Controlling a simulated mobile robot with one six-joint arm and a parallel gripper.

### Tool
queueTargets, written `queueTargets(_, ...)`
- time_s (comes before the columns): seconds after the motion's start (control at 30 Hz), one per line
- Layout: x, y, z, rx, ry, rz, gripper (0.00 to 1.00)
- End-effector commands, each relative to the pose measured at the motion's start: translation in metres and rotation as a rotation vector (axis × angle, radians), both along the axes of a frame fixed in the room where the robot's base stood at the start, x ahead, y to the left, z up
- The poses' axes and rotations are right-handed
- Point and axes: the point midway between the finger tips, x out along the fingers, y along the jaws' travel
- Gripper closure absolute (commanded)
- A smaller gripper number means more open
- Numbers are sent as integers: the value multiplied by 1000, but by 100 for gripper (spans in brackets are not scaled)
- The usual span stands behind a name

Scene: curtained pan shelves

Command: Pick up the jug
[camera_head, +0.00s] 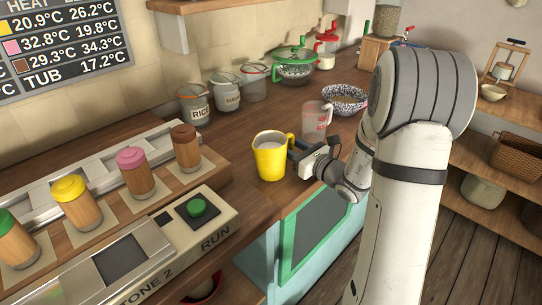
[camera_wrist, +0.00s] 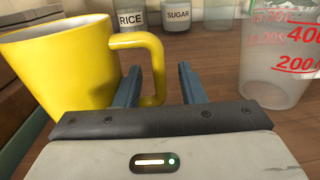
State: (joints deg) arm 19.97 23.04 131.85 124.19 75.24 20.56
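A yellow jug (camera_head: 268,160) with one handle stands upright on the wooden counter, with something pale inside. In the wrist view the yellow jug (camera_wrist: 62,68) fills the upper left, its handle pointing right. My gripper (camera_head: 300,150) is at the jug's handle side. Its two blue fingers (camera_wrist: 162,84) are open, with the outer part of the handle showing between them. The left finger appears to be inside the handle loop. I cannot tell whether either finger touches the handle. A clear measuring jug (camera_head: 316,120) with red marks stands behind, and at the right in the wrist view (camera_wrist: 277,75).
A machine with a green button (camera_head: 197,207) and colored-lidded containers (camera_head: 136,170) is at left. The counter's front edge is close to the jug.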

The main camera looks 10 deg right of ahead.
Motion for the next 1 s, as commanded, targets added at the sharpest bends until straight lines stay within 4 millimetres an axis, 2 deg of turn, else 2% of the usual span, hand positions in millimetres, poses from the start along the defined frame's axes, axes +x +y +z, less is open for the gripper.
queueTargets(0.07,0,0,0,0,0,0,64)
queueTargets(0.5,-1,-1,0,0,0,-1,99)
queueTargets(1.0,-1,-1,0,0,0,-1,100)
